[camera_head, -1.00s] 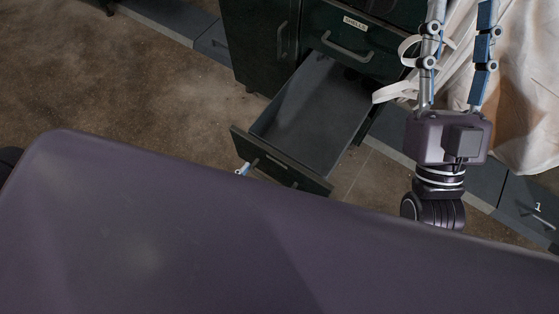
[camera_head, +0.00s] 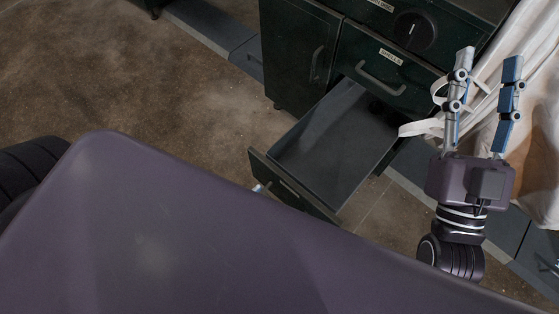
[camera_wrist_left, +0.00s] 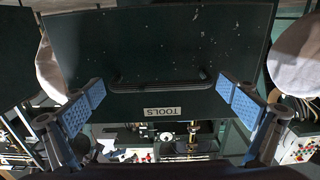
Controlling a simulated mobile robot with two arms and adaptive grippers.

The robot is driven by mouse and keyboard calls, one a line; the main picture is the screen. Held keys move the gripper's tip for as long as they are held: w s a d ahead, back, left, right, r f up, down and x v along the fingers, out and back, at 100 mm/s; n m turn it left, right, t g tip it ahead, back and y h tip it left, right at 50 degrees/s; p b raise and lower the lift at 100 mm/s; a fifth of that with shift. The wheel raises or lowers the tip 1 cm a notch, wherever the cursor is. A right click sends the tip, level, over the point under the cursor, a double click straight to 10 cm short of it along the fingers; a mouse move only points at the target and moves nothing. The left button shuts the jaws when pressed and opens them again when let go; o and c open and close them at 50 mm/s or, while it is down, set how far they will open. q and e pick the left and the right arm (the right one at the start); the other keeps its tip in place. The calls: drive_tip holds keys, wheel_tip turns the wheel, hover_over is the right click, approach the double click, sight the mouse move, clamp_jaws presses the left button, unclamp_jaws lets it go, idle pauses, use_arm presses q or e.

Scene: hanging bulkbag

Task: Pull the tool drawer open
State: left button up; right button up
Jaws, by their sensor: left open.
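A dark green drawer (camera_head: 333,150) stands pulled out of the cabinet in the head view, with its empty-looking grey inside showing. In the left wrist view, a drawer front (camera_wrist_left: 200,45) carries a dark bar handle (camera_wrist_left: 162,84) and a TOOLS label (camera_wrist_left: 163,111), upside down. My left gripper (camera_wrist_left: 162,93) is open, its blue-padded fingers on either side of the handle and apart from each other. In the head view only a small blue-white bit shows by the drawer front; my purple body hides the rest. My right gripper (camera_head: 489,62) is open beside the hanging cloth bag.
The pale bag (camera_head: 535,110) hangs at the right, and its white strap (camera_head: 420,128) passes close to my right gripper. A closed drawer labelled SHELLS (camera_head: 390,56) is above the open one. Bare floor (camera_head: 150,80) lies left of the cabinet.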

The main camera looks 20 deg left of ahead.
use_arm(q)
drive_tip(key=v, duration=1.2)
drive_tip(key=shift+r, duration=0.1)
